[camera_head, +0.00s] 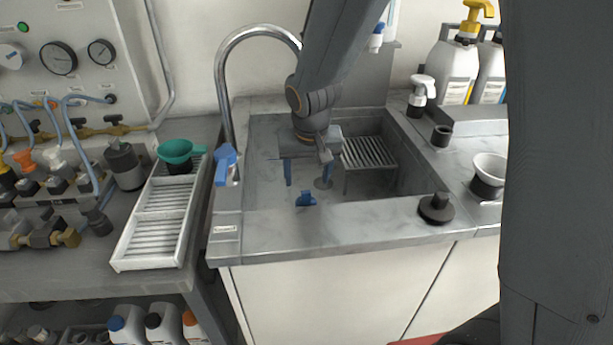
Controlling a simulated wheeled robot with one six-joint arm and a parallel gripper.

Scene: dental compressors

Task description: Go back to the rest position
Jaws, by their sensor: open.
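My gripper (307,179) hangs at the end of my arm, pointing down over the grey sink basin (270,140). Its two blue fingertips are apart with nothing visible between them. A small blue piece (306,198) is just below and in front of the fingers, near the sink's front wall. It appears apart from the fingers, though its exact height is unclear.
A curved metal faucet (222,75) with a blue handle (226,160) stands left of my arm. A slatted rack (369,153) is in the sink. A white tray (122,262) with a green funnel (175,152) lies left. A black knob (436,208) and a cup (488,174) stand right.

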